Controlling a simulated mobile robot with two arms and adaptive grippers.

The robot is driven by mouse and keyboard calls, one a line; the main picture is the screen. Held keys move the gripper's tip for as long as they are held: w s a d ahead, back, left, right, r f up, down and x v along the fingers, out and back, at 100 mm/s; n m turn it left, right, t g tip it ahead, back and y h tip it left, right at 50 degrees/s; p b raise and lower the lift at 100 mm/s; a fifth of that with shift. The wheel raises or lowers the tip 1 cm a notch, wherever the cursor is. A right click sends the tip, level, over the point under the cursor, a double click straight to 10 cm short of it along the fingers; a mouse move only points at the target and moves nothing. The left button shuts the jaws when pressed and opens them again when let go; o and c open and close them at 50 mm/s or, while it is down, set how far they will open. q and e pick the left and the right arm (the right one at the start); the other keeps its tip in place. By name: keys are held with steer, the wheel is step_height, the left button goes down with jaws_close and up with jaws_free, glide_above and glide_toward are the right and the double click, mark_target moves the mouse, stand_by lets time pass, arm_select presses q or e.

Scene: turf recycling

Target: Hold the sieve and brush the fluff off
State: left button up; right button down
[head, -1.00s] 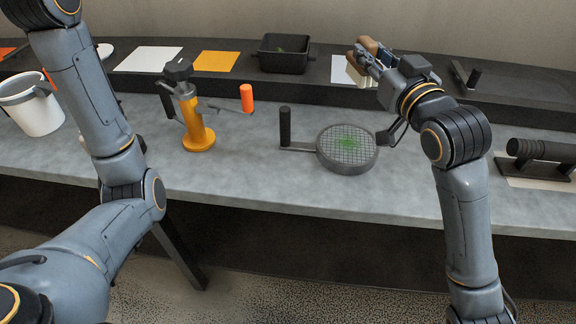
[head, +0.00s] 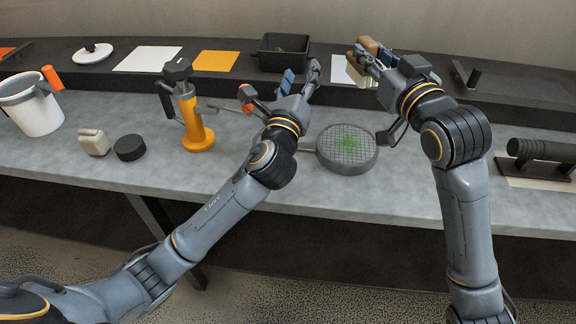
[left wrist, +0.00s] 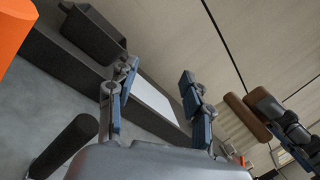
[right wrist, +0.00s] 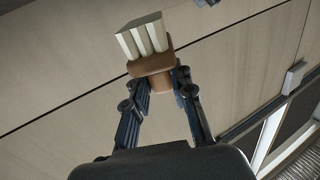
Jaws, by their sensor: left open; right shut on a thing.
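The sieve (head: 374,158) is a round dark pan with mesh, resting on the grey counter. Green fluff (head: 347,143) lies on the middle of its mesh. The sieve's upright black handle (left wrist: 66,145) shows at lower left in the left wrist view; my left arm hides it in the head view. My left gripper (head: 300,76) is open and empty, above and left of the sieve pan. My right gripper (head: 372,60) is shut on the brush (head: 368,44), raised above and behind the pan. The brush's brown wood and pale bristles (right wrist: 146,38) show in the right wrist view.
A yellow stand (head: 197,135) with an orange-tipped arm (head: 246,93) is left of my left gripper. A black bin (head: 283,64) stands on the rear shelf. A white bucket (head: 38,115), a beige block (head: 93,142) and a dark puck (head: 130,148) are at left.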

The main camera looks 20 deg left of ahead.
arm_select(q)
steer(key=s+d+f+m, duration=0.1)
steer(key=s+d+f, duration=0.1)
steer(key=f, duration=0.1)
steer(key=s+d+f+m, duration=0.1)
steer(key=s+d+f, duration=0.1)
steer(key=f, duration=0.1)
steer(key=s+d+f+m+g, duration=0.1)
steer(key=s+d+f, duration=0.1)
steer(key=f, duration=0.1)
steer(key=shift+s+f+m, duration=0.3)
steer(key=shift+f, duration=0.1)
steer(key=s+a+f+y, duration=0.1)
steer(key=s, duration=0.1)
steer(key=s+a+f+g+y, duration=0.1)
steer(key=s+a+y, duration=0.1)
steer(key=s+a+g+y, duration=0.1)
steer(key=s+y, duration=0.1)
steer(key=s, duration=0.1)
steer(key=shift+a+f+n, duration=0.25)
steer(key=shift+f+n, duration=0.15)
steer(key=shift+a, duration=0.2)
steer(key=shift+w+a, duration=0.15)
steer(key=shift+w, duration=0.1)
steer(key=x, duration=1.1)
steer(key=shift+w+a, duration=0.1)
steer(key=shift+c, duration=0.2)
jaws_close()
